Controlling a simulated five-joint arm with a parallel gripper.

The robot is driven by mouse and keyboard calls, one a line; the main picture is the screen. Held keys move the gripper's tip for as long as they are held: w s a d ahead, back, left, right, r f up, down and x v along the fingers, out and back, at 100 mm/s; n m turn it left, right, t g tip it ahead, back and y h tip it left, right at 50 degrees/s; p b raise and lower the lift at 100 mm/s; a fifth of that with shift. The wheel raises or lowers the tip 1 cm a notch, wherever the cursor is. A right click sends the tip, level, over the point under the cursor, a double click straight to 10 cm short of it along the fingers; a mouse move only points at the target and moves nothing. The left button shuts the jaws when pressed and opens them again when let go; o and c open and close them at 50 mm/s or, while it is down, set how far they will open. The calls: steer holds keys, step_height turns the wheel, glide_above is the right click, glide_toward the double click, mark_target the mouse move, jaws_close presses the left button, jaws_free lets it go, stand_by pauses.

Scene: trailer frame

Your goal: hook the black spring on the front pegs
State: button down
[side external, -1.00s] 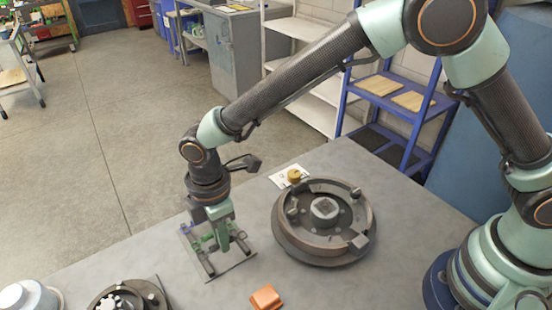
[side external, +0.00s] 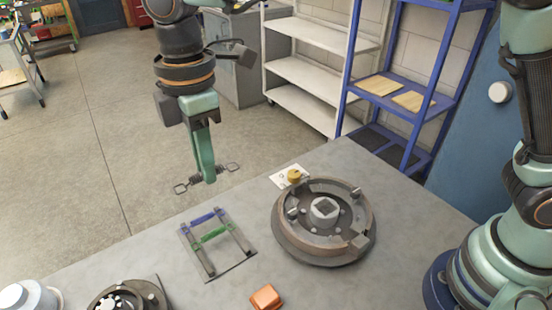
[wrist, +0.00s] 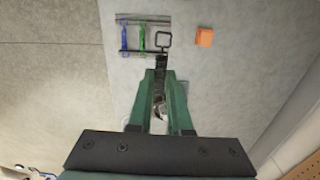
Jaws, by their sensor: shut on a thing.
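My gripper (side external: 208,176) is shut on the black spring and holds it up, clear of the table. In the side view, a squarish end loop (side external: 181,188) of the black spring sticks out left of the fingers and another loop sticks out right. In the wrist view the black spring (wrist: 161,64) shows ahead of the fingertips (wrist: 160,78), its loop toward the top; the fingers hide its middle. The round brake assembly (side external: 280,240) lies on the table right of and below my gripper. Small pegs (side external: 292,213) stand on it; I cannot tell which are the front ones.
A spring rack (side external: 245,243) holds a blue spring (side external: 203,217) and a green spring (side external: 213,233). An orange block (side external: 266,297) lies near the front. A yellow knob (side external: 294,175) sits on a white card behind the assembly. Another round part (side external: 120,297) is at front left.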

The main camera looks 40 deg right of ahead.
steer(key=shift+r, duration=1.35)
steer(key=shift+w+d+f, duration=0.1)
steer(key=shift+d+f, duration=3.05)
steer(key=shift+d, duration=0.45)
steer(key=shift+w+d+f, duration=0.1)
steer(key=shift+d+f, duration=3)
steer(key=shift+d, duration=0.5)
steer(key=shift+w+d+f, duration=0.1)
steer(key=shift+d+f, duration=3.05)
steer(key=shift+d, duration=0.45)
steer(key=shift+f, duration=0.9)
